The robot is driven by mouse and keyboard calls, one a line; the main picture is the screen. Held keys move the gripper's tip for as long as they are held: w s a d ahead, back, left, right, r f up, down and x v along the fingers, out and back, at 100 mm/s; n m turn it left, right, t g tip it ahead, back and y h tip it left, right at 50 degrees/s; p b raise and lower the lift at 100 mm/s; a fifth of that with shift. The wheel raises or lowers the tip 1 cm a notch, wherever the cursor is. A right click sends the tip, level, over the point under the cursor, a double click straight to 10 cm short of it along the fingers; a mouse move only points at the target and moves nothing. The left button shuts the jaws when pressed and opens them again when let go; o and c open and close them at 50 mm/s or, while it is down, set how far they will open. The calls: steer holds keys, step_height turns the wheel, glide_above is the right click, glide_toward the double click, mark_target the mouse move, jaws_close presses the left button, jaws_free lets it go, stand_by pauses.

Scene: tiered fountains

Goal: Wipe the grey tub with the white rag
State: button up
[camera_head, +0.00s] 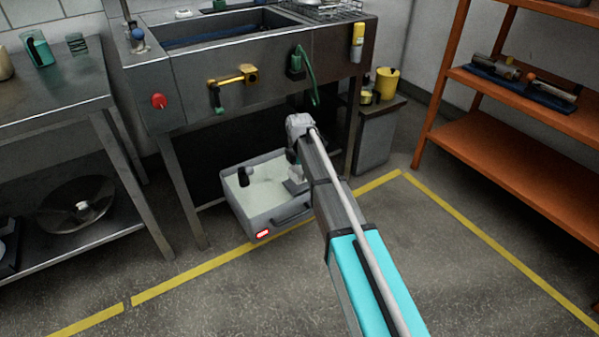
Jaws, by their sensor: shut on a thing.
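The grey tub (282,217) stands on the floor under the front of the steel sink, with a red and white label low on its front. Its inside looks pale, and a small dark object (243,176) shows at its left inner side. My arm reaches in from the lower right and bends down at the tub's right half. My gripper (296,178) is small and partly hidden by my arm, over or inside the tub. It is shut on a pale thing, the white rag (297,173), whose outline is hard to make out. I cannot tell whether the rag touches the tub.
A steel table (60,90) stands left, an orange shelf (520,150) right. A yellow cup (387,82) sits behind. The front floor is clear.

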steer(key=shift+r, duration=0.1)
stand_by(0.3)
steer(key=shift+r+p, duration=1.5)
steer(key=shift+r, duration=0.1)
step_height(320, 180, up, 4)
steer(key=p, duration=0.4)
steer(key=shift+a, duration=0.1)
